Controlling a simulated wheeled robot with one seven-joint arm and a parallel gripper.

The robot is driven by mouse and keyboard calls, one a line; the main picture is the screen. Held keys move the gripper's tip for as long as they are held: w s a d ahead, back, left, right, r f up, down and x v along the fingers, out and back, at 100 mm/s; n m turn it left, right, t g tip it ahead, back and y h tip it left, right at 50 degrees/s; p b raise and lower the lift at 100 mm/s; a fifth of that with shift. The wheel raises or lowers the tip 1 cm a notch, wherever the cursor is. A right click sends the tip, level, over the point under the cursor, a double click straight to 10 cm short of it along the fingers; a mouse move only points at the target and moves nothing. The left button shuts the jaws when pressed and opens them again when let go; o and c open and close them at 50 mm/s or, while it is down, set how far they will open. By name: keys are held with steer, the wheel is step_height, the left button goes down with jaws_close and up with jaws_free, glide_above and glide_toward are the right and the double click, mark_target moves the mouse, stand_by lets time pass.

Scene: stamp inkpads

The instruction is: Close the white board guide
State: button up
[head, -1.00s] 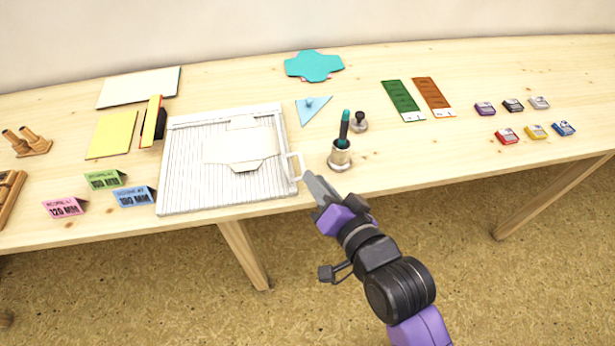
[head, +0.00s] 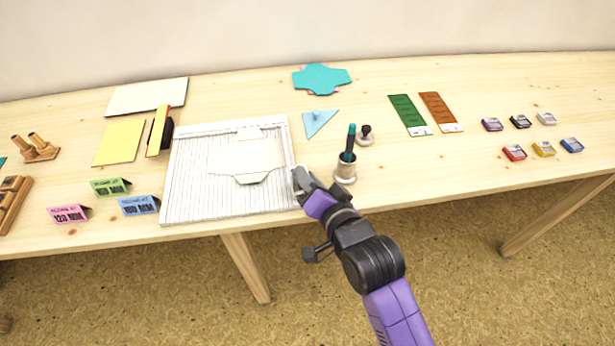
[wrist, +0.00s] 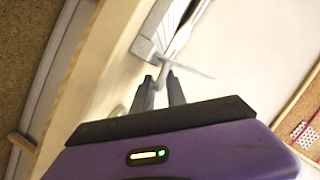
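The white board (head: 190,195) lies flat on the table left of centre in the head view, with a ridged surface and a pale cut sheet (head: 245,155) on it. My gripper (head: 297,177) is at the board's right edge, where the guide's white loop handle is mostly hidden by it. In the wrist view my two grey fingers (wrist: 161,80) are apart, with a thin white piece of the guide handle (wrist: 164,74) at or between their tips. I cannot tell whether they touch it. The ridged board edge (wrist: 148,48) shows just beyond.
A metal cup (head: 345,171) with a teal-handled tool stands close right of my gripper. A dark stamp (head: 365,138) and a blue triangle (head: 320,122) are behind it. Small folded cards (head: 138,205) stand left of the board. Several inkpads (head: 515,153) lie far right.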

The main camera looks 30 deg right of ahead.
mark_target(290, 170)
jaws_close()
steer(key=shift+r+p, duration=0.1)
steer(key=shift+p, duration=0.2)
steer(key=n+p, duration=0.1)
steer(key=r+h+p, duration=0.1)
steer(key=p, duration=0.1)
steer(key=shift+a+n+g, duration=0.2)
steer(key=shift+n+g, duration=0.1)
steer(key=shift+n, duration=0.1)
steer(key=n+p, duration=0.1)
steer(key=a+n+g+h+p, duration=0.1)
steer(key=shift+w+r+n+p, duration=0.15)
steer(key=shift+w+n+p, duration=0.1)
steer(key=shift+n+p, duration=0.05)
steer(key=n+h, duration=0.1)
steer(key=a+n+h, duration=0.1)
steer(key=n, duration=0.1)
steer(key=shift+w+a+n+g+h, duration=0.2)
steer(key=shift+a+n+g+h, duration=0.1)
steer(key=shift+h, duration=0.1)
steer(key=shift+w+a+n+h, duration=0.1)
steer(key=shift+a+n+h, duration=0.15)
steer(key=shift+n+h, duration=0.4)
steer(key=shift+w+a+n+h, duration=0.1)
steer(key=shift+a+n+h, duration=0.2)
steer(key=shift+n, duration=0.65)
steer(key=shift+d+h+b, duration=0.1)
steer(key=shift+h+b, duration=0.15)
steer(key=shift+b, duration=0.05)
